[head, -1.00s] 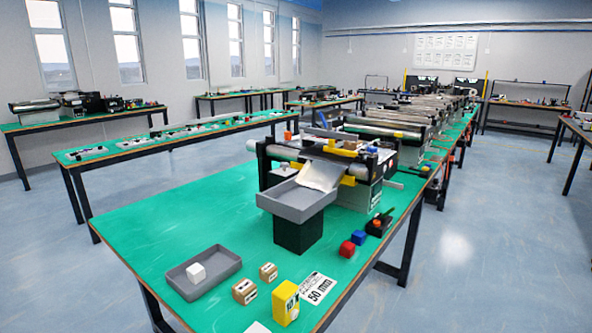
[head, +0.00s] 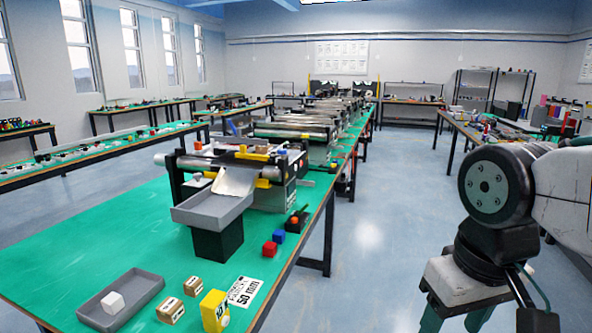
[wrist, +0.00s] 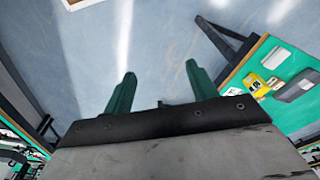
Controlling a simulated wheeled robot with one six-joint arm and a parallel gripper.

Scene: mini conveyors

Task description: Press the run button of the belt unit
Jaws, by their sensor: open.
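The belt unit (head: 275,192) stands on the near green table, with a metal roller, yellow guides and a tilted white sheet above a grey bin (head: 212,208). A small blue part and an orange part show on its top right. A small black box (head: 292,226) with an orange knob and a green piece lies right of it. I cannot tell which part is the run button. My gripper (head: 455,318) is open and empty, low at the right, well apart from the unit. Its green fingers (wrist: 160,75) are spread over the bare floor in the wrist view, where the unit does not show clearly.
On the table's front lie a grey tray (head: 104,318) with a white cube (head: 113,302), wooden blocks (head: 171,311), a yellow block (head: 214,310) and a printed card (head: 244,292). Red and blue cubes (head: 274,243) sit beside the bin. Floor right of the table is open.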

